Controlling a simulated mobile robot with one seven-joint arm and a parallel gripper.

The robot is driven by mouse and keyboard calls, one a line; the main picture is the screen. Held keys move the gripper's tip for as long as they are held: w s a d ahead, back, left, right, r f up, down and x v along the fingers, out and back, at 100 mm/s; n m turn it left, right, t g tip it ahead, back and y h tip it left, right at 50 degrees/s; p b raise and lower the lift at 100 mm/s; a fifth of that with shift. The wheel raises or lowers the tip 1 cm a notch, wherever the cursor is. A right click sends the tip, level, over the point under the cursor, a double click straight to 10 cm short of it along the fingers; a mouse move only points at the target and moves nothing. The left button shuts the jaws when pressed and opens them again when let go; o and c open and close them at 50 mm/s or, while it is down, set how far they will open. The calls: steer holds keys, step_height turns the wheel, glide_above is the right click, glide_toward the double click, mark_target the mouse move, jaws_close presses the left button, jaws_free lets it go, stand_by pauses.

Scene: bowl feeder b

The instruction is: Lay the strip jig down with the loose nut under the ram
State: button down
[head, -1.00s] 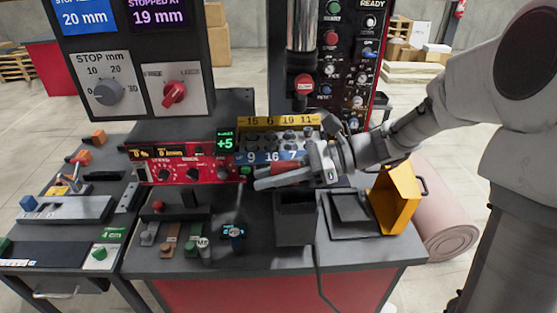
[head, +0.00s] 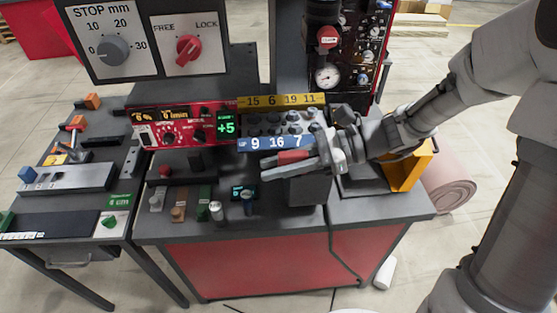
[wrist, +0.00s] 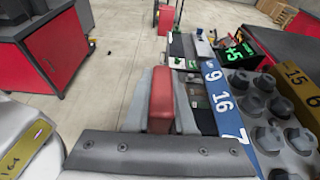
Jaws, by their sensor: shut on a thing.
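My gripper (head: 272,167) is shut on a red block (head: 293,156), with one grey finger along each side of it. It points left, above the front of the station. The red block also shows between the fingers in the wrist view (wrist: 161,98). I cannot tell whether this block is part of the strip jig. Behind the fingers is a dark rack (head: 268,126) of several grey nut-like pieces, between a yellow number strip (head: 280,101) and a blue number strip (head: 275,143). The rack lies right of the gripper in the wrist view (wrist: 285,105). I cannot pick out the loose nut or clearly see the ram.
A red control box (head: 175,125) and a green +5 display (head: 228,126) stand left of the rack. A dark bin (head: 312,188) is below my gripper, and a yellow bracket (head: 403,168) is at right. Several small levers stand at the front left. A stop panel (head: 150,43) rises behind.

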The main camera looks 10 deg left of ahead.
steer(key=shift+r+p, duration=0.15)
steer(key=shift+p, duration=0.2)
steer(key=shift+f+b, duration=0.6)
steer(key=shift+f, duration=0.55)
steer(key=c, duration=0.7)
jaws_free()
